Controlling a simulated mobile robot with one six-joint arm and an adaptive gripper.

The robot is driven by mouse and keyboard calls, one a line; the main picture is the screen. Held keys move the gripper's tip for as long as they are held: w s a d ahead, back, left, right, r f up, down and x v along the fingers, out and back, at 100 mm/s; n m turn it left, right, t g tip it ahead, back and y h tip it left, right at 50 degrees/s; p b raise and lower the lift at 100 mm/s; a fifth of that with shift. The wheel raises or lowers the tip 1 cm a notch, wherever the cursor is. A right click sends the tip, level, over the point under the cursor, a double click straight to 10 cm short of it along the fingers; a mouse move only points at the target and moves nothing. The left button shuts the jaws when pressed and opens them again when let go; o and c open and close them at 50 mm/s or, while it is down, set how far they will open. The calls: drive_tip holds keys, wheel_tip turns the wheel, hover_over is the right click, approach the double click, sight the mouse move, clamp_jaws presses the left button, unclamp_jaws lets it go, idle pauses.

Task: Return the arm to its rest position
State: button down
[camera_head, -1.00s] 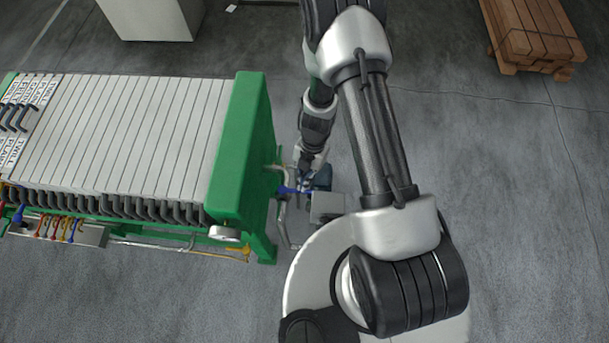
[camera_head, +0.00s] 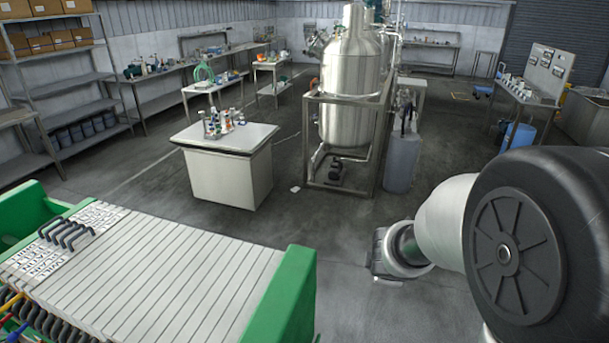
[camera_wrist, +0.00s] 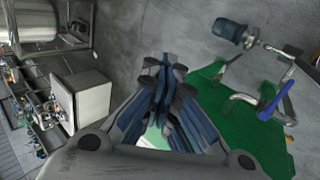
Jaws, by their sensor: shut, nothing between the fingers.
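My arm (camera_head: 440,225) fills the right side of the head view, with a large dark round joint close to the camera. My gripper (camera_wrist: 162,72) shows in the middle of the wrist view. Its blue-and-black fingers are together with nothing held between them. In the head view I cannot make out the gripper's fingers. The wrist view looks down past the fingers at a green end frame (camera_wrist: 258,142), a pipe with a blue-handled valve (camera_wrist: 275,100) and a blue-grey motor (camera_wrist: 232,32). The fingers appear apart from all of these.
The plate stack (camera_head: 165,270) with its green end frame (camera_head: 285,305) stands at the lower left. A white cabinet (camera_head: 225,180) with bottles on top and a steel tank (camera_head: 350,90) in a frame stand beyond. Floor between them and my arm is clear.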

drive_tip(key=s+d+r+m+g+h+b, duration=0.1)
drive_tip(key=s+d+r+m+b, duration=0.15)
drive_tip(key=s+m, duration=0.35)
drive_tip(key=s+d+r+m+h+b, duration=0.1)
drive_tip(key=s+r+m+b, duration=0.2)
drive_tip(key=s, duration=0.6)
drive_tip(key=s+a+f+m+y+b, duration=0.2)
drive_tip(key=s+a+m, duration=0.1)
drive_tip(key=s, duration=0.4)
drive_tip(key=s+a+f+m+g+y+b, duration=0.1)
drive_tip(key=s+a+f+m+y+b, duration=0.1)
drive_tip(key=s+a, duration=0.3)
drive_tip(key=shift+s+a+f+m+y+b, duration=0.3)
drive_tip(key=shift+s+a+f+m+b, duration=0.15)
drive_tip(key=shift+s, duration=0.4)
